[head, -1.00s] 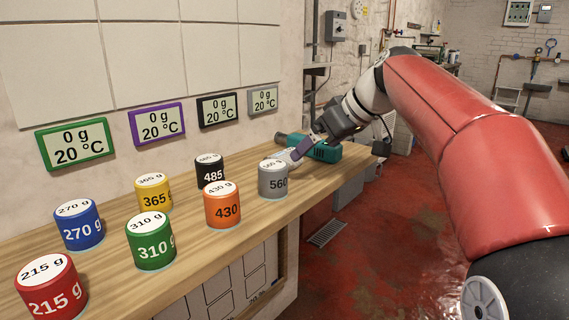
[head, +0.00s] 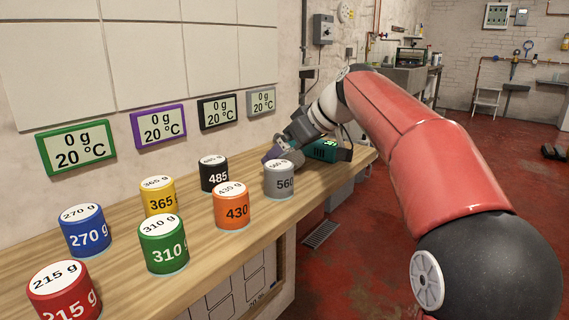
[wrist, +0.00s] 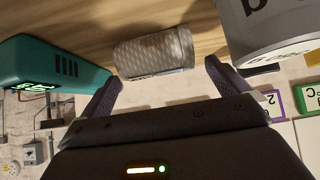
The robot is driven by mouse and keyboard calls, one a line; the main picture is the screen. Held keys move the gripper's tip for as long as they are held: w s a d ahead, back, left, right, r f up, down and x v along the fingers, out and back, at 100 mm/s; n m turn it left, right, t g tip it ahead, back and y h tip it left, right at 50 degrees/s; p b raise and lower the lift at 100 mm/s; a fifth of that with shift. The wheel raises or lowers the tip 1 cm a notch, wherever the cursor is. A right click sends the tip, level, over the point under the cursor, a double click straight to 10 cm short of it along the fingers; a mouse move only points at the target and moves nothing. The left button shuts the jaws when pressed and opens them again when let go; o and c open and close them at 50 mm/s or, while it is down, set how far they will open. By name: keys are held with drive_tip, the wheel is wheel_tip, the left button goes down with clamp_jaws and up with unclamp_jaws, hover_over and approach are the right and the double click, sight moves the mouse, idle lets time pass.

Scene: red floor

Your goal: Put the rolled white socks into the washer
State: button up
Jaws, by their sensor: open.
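My gripper (wrist: 164,72) is open and holds nothing. In the head view my gripper (head: 276,154) is low over the bench's far end, behind the grey 560 can, and the roll is mostly hidden there. I cannot make out a washer in either view.
A teal box with a green display (head: 327,150) stands right of my gripper. The grey 560 can (head: 279,181) is close in front. Several coloured weight cans (head: 232,208) stand along the bench (head: 205,268). Small displays (head: 217,112) hang on the wall. Red floor (head: 372,240) is open to the right.

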sight(286, 152)
drive_tip(key=x, duration=0.3)
drive_tip(key=shift+w+a+f, duration=0.1)
drive_tip(key=shift+w+f, duration=0.15)
drive_tip(key=shift+f, duration=0.05)
drive_tip(key=c, duration=1.1)
drive_tip(key=shift+r, duration=0.1)
